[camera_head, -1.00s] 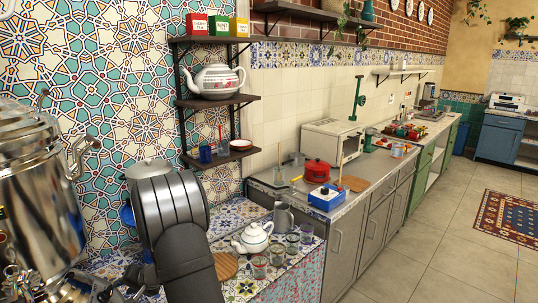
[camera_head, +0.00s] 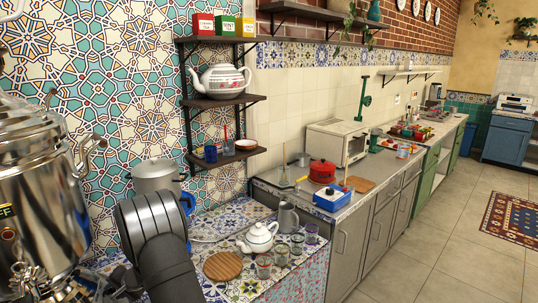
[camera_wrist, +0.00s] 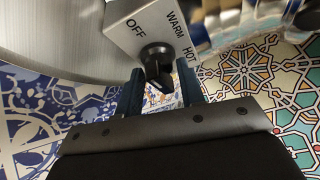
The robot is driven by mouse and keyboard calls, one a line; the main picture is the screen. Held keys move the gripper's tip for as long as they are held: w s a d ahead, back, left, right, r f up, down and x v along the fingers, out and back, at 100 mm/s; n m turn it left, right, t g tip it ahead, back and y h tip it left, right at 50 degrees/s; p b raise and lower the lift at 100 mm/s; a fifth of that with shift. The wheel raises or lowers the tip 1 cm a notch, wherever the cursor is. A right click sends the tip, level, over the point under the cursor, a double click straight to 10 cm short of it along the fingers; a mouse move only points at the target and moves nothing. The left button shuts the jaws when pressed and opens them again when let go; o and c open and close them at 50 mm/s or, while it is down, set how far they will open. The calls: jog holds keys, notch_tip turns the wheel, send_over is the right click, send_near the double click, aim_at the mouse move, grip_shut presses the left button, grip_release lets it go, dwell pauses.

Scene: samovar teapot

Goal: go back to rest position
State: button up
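My gripper (camera_wrist: 162,92) shows in the wrist view with its two dark blue fingers apart. A black knob (camera_wrist: 156,57) sits just ahead of the gap between them. The knob is on a grey panel (camera_wrist: 135,22) marked OFF, WARM and HOT; I cannot tell its exact setting or whether a finger touches it. The shiny metal samovar (camera_head: 38,165) stands at the left edge in the head view, partly cut off. My dark arm rises at the lower left there, and I cannot make out the fingertips in that view.
A steel pot (camera_head: 152,177) stands behind my arm. A white teapot (camera_head: 258,238), glasses (camera_head: 297,245) and a round wooden board (camera_head: 223,266) are on the tiled counter to the right. Shelves (camera_head: 222,101) hold another teapot (camera_head: 220,80).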

jog(key=shift+w+a+r+m+g+h, duration=0.1)
jog(key=shift+m+g+h, duration=0.2)
jog(key=shift+m+h, duration=0.8)
jog(key=shift+a+r+m+g+h, duration=0.1)
jog(key=shift+m+g+h, duration=0.2)
jog(key=shift+m, duration=1.6)
